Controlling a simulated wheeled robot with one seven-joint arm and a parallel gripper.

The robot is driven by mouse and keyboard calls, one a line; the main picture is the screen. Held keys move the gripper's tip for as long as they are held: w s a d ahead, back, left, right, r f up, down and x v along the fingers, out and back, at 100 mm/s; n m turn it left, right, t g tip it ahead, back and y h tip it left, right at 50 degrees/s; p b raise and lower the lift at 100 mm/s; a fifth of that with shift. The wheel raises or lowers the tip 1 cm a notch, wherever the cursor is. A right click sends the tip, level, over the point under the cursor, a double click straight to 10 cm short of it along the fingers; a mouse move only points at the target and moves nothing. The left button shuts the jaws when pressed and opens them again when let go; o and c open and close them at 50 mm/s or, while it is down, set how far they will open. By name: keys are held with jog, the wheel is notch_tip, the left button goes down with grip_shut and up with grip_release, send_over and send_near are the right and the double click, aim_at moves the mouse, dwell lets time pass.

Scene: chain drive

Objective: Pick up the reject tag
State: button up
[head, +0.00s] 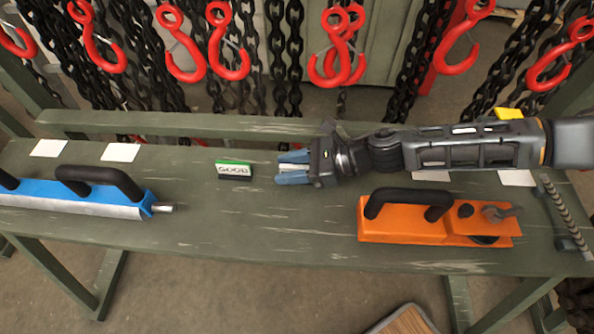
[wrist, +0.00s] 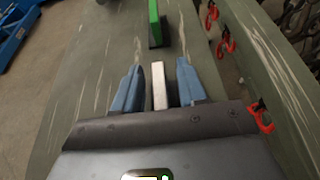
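A pale, narrow block (wrist: 159,86) stands between the fingers of my gripper (wrist: 158,88) in the wrist view, with a gap on each side. Its face and lettering are hidden, so I cannot read whether it is the reject tag. In the head view my gripper (head: 292,168) is low over the green bench, its blue fingers apart around the pale block. A green-topped tag reading "GOOD" (head: 234,171) stands just left of the fingertips. It also shows in the wrist view (wrist: 154,22), ahead of the fingers.
A blue tool with black handles (head: 90,193) lies on the left of the bench (head: 255,240). An orange tool (head: 435,225) lies right, below my arm. White cards (head: 120,152) lie along the back. Red hooks (head: 229,60) and dark chains hang behind. The bench front centre is clear.

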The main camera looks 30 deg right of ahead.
grip_shut()
jog(key=shift+r, duration=0.1)
dwell(0.3)
